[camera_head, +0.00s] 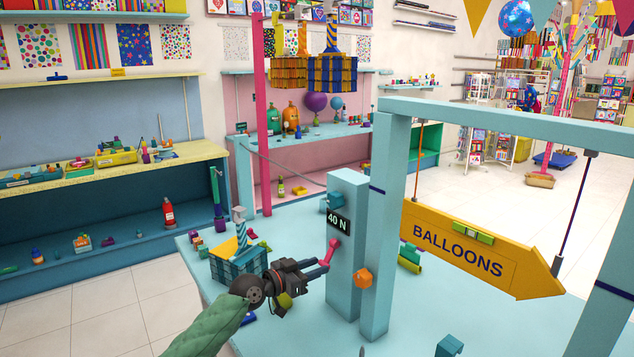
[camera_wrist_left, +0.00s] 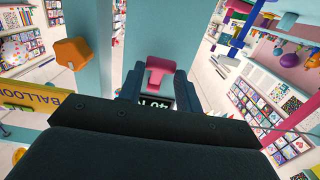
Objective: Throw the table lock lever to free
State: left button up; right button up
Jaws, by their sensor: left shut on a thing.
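A light blue post (camera_head: 348,215) stands on the light blue table (camera_head: 290,335) and carries a black "40 N" label (camera_head: 337,220). A pink lever (camera_head: 332,248) sticks out from the post's left face, below the label. My left gripper (camera_head: 323,265) reaches in from the left and is shut on the lever's free end. In the left wrist view the pink lever (camera_wrist_left: 158,70) lies between the two fingers, with part of the label behind it. The fingers hide part of the lever. My right gripper is not in view.
An orange knob (camera_head: 363,278) sits right of the lever, beside a second post. A yellow "BALLOONS" arrow sign (camera_head: 470,250) hangs from a light blue frame. A striped basket (camera_head: 238,268) stands close behind my left arm, with small blocks around it.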

pick_arm(q)
jog(key=shift+a, duration=0.1)
jog(key=shift+s+a+r, duration=0.3)
jog(key=shift+a+r, duration=0.15)
jog(key=shift+r, duration=0.05)
grip_shut()
jog(key=shift+s+a+r, duration=0.35)
jog(key=shift+a+r, duration=0.05)
jog(key=shift+r, duration=0.15)
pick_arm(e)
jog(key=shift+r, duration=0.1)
pick_arm(q)
jog(key=shift+r, duration=0.15)
jog(key=shift+s+a+r, duration=0.35)
jog(key=shift+a+r, duration=0.05)
jog(key=shift+r, duration=0.1)
jog(key=shift+c, duration=1.4)
grip_release()
jog(key=o, duration=1.2)
jog(key=shift+c, duration=0.2)
